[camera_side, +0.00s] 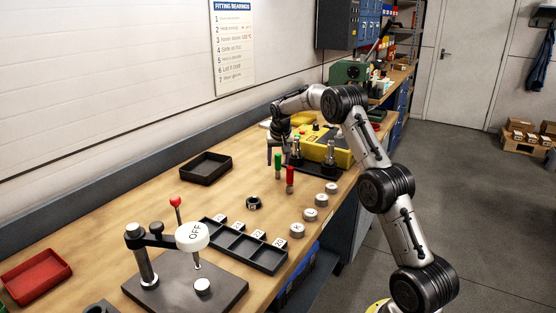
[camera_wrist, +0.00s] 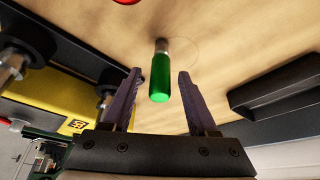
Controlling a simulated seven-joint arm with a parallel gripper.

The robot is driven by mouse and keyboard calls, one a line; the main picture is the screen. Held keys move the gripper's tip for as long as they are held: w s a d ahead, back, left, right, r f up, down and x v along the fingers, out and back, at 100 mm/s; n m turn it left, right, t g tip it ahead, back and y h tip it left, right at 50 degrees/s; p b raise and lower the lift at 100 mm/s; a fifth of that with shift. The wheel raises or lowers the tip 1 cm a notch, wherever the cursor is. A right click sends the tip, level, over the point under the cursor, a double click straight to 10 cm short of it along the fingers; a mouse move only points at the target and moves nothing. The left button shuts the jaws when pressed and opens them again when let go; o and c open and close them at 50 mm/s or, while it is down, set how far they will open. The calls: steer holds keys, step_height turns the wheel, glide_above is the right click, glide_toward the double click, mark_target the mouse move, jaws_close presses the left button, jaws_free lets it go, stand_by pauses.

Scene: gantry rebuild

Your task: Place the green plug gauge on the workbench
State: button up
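The green plug gauge (camera_side: 278,164) stands upright on the wooden workbench (camera_side: 235,185), beside a red plug gauge (camera_side: 290,177). My gripper (camera_side: 275,153) is at the green gauge, pointing down. In the wrist view, the green gauge (camera_wrist: 160,82) shows its green handle toward the camera and its silver end against the bench. The fingers of my gripper (camera_wrist: 160,75) are spread on either side of the handle, with a visible gap on each side. Nothing is held.
A yellow case (camera_side: 338,150) and metal posts (camera_side: 331,152) stand close behind the gauges. A black tray (camera_side: 206,168) lies to the left. A black ring (camera_side: 254,203), several silver rings (camera_side: 309,214) and a compartment tray (camera_side: 243,246) are in front. Bare bench lies between them.

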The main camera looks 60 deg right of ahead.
steer(key=shift+r, duration=0.1)
steer(key=v, duration=1.2)
steer(key=s+a+r+n+t, duration=0.1)
steer(key=s+a+r, duration=0.15)
steer(key=a, duration=0.25)
steer(key=s+a+r+n, duration=0.1)
steer(key=s+a+r, duration=0.15)
steer(key=a, duration=0.35)
steer(key=s+a+r+n+y, duration=0.2)
steer(key=s+a+r+n, duration=0.1)
steer(key=s+a, duration=0.6)
steer(key=s+a+f+n+t, duration=0.1)
steer(key=s+a+f, duration=0.3)
steer(key=s, duration=0.5)
steer(key=s+a+f+n+y, duration=0.1)
steer(key=s+a+f+n, duration=0.3)
steer(key=s+a, duration=0.5)
steer(key=shift+s+t+y, duration=0.15)
steer(key=shift+t+y, duration=0.15)
steer(key=shift+t, duration=0.1)
